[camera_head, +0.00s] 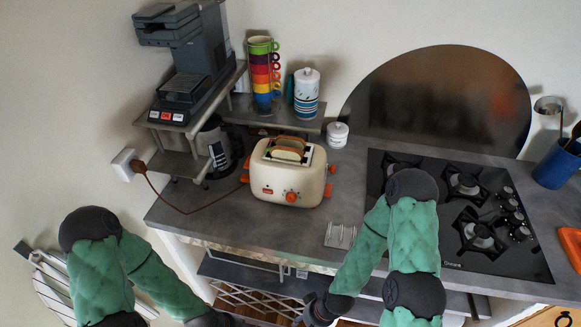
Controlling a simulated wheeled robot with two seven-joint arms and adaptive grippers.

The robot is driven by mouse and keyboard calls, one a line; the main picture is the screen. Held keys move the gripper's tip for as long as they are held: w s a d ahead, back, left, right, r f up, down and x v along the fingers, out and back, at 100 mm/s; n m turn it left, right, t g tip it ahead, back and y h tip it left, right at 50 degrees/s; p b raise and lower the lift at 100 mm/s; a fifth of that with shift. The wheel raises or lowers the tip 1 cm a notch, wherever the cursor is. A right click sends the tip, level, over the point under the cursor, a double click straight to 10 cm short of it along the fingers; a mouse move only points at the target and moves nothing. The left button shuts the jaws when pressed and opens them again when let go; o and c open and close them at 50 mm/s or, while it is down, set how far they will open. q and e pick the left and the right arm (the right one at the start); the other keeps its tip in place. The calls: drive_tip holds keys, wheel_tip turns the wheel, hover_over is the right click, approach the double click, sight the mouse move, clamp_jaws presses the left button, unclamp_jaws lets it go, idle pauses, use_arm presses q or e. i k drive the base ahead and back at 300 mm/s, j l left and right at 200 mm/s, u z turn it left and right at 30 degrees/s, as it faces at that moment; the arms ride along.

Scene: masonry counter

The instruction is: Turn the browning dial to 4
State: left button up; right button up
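The cream toaster (272,183) stands on the grey counter with bread slices (289,148) in its top slots. Its orange browning dial (291,197) is on the front face; the dial's marks are too small to read. Orange levers show on its sides. My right gripper (308,316) is low at the bottom edge, in front of the counter and well apart from the toaster; its fingers are not clear. My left arm comes in at the lower left and its gripper is cut off by the bottom edge.
A gas hob (500,258) fills the counter's right side. A coffee machine (188,60), stacked cups (263,75) and a canister (306,95) are on shelves behind. A cord runs from toaster to wall socket (124,164).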

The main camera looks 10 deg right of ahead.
sight(290, 197)
drive_tip(key=k+j+z, duration=0.1)
drive_tip(key=j+z, duration=0.25)
drive_tip(key=k+j+z, duration=0.15)
drive_tip(key=j+z, duration=0.25)
